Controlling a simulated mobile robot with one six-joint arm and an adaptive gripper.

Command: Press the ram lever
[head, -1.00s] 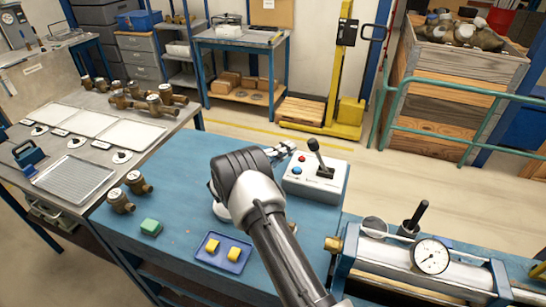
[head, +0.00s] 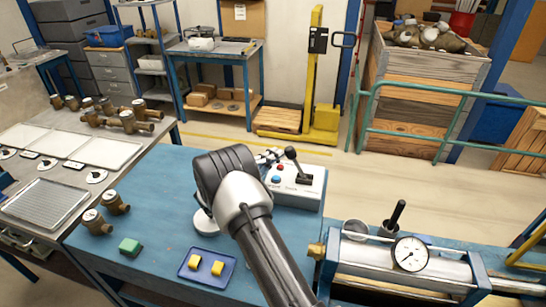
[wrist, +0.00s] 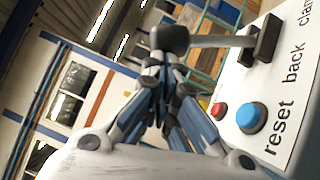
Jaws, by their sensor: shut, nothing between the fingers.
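A grey-white control box (head: 310,190) stands on the blue bench. Its black lever (head: 291,153) has a round knob and leans toward the left. In the wrist view the lever's knob (wrist: 168,38) is just beyond my fingertips; I cannot tell whether they touch. My gripper (head: 268,156) is shut and empty, at the left of the box near the knob; it also shows in the wrist view (wrist: 160,62). A red button (wrist: 218,111) and a blue button (wrist: 251,117) are on the box, with the words "reset" and "back" beside them. My arm hides part of the bench.
A clamp rig with a round gauge (head: 410,254) and an upright black handle (head: 398,213) is at the lower right.

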